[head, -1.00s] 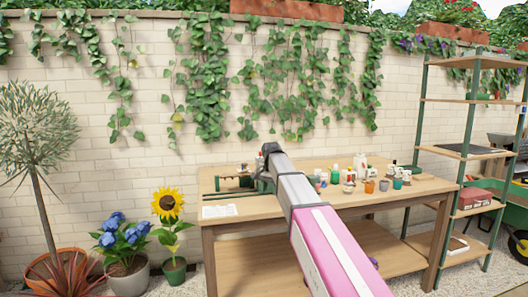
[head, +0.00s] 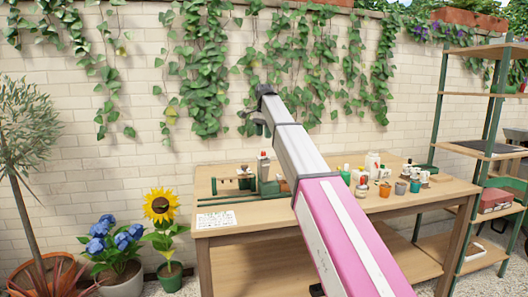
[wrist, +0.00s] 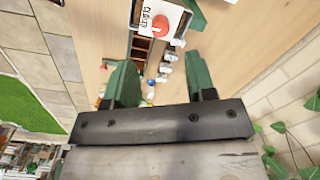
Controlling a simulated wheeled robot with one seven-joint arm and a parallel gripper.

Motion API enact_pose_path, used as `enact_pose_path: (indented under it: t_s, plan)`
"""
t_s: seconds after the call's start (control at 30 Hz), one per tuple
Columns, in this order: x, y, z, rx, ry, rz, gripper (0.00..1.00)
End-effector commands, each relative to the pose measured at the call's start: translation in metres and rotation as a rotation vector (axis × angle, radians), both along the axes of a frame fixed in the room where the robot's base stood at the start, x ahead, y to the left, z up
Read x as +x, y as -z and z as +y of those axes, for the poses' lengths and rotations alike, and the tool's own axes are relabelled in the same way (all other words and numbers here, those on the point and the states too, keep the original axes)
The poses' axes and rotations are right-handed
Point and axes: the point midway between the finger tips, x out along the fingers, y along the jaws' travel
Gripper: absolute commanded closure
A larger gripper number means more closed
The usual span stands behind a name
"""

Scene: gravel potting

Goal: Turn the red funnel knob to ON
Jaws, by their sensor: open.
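The red knob (wrist: 160,26) shows in the wrist view, on a white plate (wrist: 177,17) with black lettering that appears to read CLOSED. In the head view the green funnel stand (head: 270,176) is on the workbench, and the knob is too small to make out there. My gripper (wrist: 160,63) is open and empty, its two green fingers apart, with the knob beyond the fingertips. In the head view my gripper (head: 252,125) hangs above the bench near the stand, against the wall.
The wooden workbench (head: 232,210) holds several pots and bottles to the right of the stand, and a white sheet (head: 216,219) at its left front. A shelf rack (head: 440,130) stands on the right. A sunflower (head: 161,205) and blue flowers (head: 120,240) stand left of the bench.

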Motion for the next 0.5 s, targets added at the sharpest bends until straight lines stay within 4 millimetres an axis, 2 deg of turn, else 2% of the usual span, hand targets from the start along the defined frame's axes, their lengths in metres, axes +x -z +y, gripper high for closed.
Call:
enact_pose_path:
  t_s: [0.1,0.3,0.5]
  plan:
    - [-0.001,0.024,0.0,0.0,0.0,0.001,0.49]
    - [0.0,0.057,0.001,-0.001,-0.001,0.001,0.49]
    - [0.001,0.077,0.001,0.0,-0.001,0.0,0.49]
